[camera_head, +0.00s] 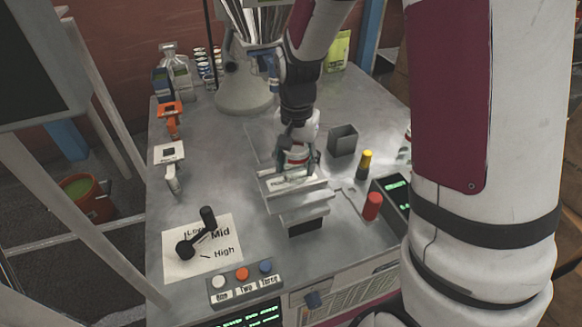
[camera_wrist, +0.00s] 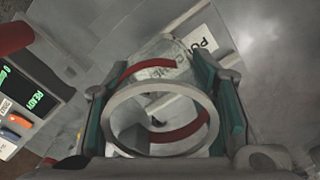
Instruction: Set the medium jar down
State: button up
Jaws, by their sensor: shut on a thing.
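My gripper (camera_head: 297,162) points down near the middle of the steel work table. It is shut on a clear jar (camera_head: 296,153) with a red band, presumably the medium jar. In the wrist view the jar (camera_wrist: 160,92) sits between the two teal finger pads, with its round open mouth towards the camera. Below it is a raised metal platform (camera_head: 305,200) with a white label, which also shows in the wrist view (camera_wrist: 200,42). The jar's base is hidden, so I cannot tell whether it touches the platform.
A grey square container (camera_head: 343,139) stands right of the gripper. A yellow-topped bottle (camera_head: 366,162), a red cylinder (camera_head: 372,206) and a green-lit display (camera_head: 396,188) are further right. A black lever (camera_head: 196,238) and coloured buttons (camera_head: 242,274) are at front left. The hopper (camera_head: 255,22) is behind.

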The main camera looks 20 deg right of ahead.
aim_at(292, 166)
jog(key=shift+w+f, duration=0.1)
jog(key=shift+w, duration=1.35)
jog(key=shift+f+b, duration=0.7)
jog(key=shift+f, duration=1.05)
jog(key=shift+f, duration=0.1)
jog(key=o, duration=1.2)
notch_tip(292, 166, up, 12)
jog(key=p, duration=0.2)
jog(key=shift+s+r+p, duration=0.1)
jog(key=shift+r+p, duration=0.1)
jog(key=shift+p, duration=0.2)
